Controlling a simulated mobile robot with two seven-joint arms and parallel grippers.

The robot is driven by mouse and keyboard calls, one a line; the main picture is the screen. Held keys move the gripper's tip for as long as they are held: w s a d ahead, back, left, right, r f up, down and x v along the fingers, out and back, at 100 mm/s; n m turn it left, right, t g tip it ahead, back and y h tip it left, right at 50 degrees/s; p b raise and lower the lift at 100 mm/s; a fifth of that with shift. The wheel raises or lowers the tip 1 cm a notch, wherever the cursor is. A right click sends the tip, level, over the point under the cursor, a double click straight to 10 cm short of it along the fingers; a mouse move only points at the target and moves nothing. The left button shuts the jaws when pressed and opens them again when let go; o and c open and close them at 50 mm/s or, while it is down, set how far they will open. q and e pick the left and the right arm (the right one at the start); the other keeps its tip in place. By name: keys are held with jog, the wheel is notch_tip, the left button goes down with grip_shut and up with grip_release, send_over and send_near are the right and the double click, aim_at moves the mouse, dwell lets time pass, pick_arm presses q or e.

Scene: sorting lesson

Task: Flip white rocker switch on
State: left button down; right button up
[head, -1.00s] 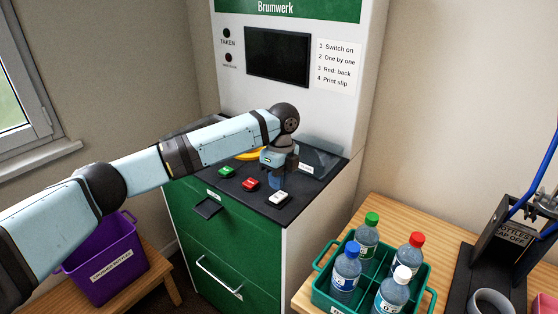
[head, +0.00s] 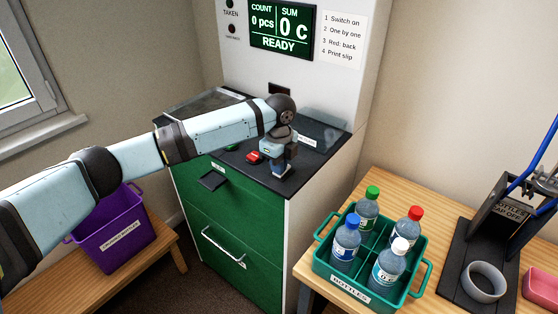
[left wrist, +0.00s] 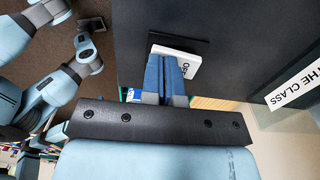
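The white rocker switch (left wrist: 182,60) shows in the left wrist view at the tips of my left gripper (left wrist: 166,66), with dark lettering on its face. The two blue fingers are closed together and appear to touch or nearly touch it. In the head view my left gripper (head: 282,172) points down at the front right of the machine's black top and hides the switch. The machine's screen (head: 282,32) is lit and reads COUNT 0 pcs, SUM 0 c, READY. What looks like my right gripper (left wrist: 92,25) is small at the upper left of the left wrist view; its fingers are unclear.
A red switch (head: 254,157) sits just left of my left gripper. A green crate (head: 345,284) with several bottles stands on the wooden table at right, near a black stand (head: 466,262). A purple bin (head: 112,235) stands at lower left.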

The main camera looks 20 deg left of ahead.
pick_arm(q)
jog(key=shift+f, duration=0.3)
jog(key=shift+d, duration=0.1)
jog(key=shift+w+r+p, duration=0.25)
jog(key=shift+w+p, duration=0.05)
jog(key=shift+w+d+f, duration=0.15)
jog(key=shift+w+d, duration=0.1)
jog(key=shift+w, duration=0.15)
